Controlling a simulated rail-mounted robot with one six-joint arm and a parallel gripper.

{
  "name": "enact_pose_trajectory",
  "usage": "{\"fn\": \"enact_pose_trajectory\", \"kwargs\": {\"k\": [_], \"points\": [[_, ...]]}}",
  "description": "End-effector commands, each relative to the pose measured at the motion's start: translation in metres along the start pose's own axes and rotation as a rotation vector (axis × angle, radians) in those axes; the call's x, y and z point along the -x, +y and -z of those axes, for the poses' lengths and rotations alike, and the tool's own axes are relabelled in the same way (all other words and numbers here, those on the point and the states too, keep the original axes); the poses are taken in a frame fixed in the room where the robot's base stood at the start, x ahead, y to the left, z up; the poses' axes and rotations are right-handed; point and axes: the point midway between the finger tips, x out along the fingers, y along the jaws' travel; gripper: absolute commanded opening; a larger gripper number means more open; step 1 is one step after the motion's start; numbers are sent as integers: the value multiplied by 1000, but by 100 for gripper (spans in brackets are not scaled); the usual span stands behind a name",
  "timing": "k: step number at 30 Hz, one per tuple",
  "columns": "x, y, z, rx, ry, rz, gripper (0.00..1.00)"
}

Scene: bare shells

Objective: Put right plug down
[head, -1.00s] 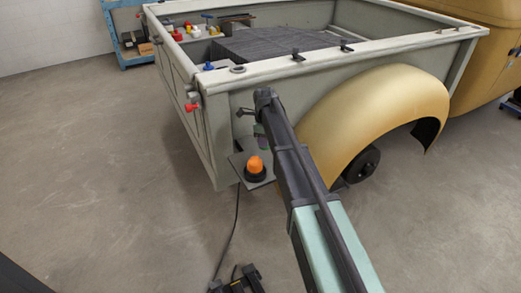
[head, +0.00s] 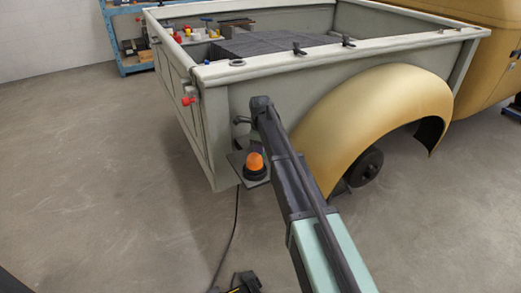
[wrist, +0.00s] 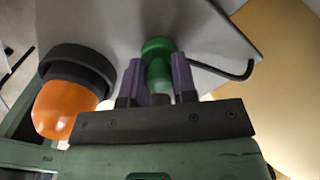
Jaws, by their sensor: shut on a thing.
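My gripper (wrist: 158,78) is shut on a green, rounded plug (wrist: 158,60) in the wrist view; its two purple fingers stand on either side of it. The plug sits in front of a pale grey surface; I cannot tell whether it touches it. In the head view the arm end hides the gripper and plug, beside the corner of the grey truck bed (head: 217,130). An orange beacon (head: 254,164) with a black base stands left of the arm, and it also shows in the wrist view (wrist: 62,110).
A small grey shelf (head: 237,160) carries the beacon close to my arm. A tan fender (head: 370,110) bulges to the right. A red knob (head: 188,101) juts from the bed's end panel. The floor (head: 110,190) at left is clear.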

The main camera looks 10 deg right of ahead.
Motion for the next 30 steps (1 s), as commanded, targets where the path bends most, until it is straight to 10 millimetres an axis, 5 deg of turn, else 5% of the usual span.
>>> {"fn": "enact_pose_trajectory", "kwargs": {"k": [3,4,8,20,30], "points": [[-5,0,0,0,0,0,4],[-3,0,0,0,0,0,30],[-3,0,0,0,0,0,50],[10,0,0,0,0,0,51],[94,0,0,0,0,0,51]]}}
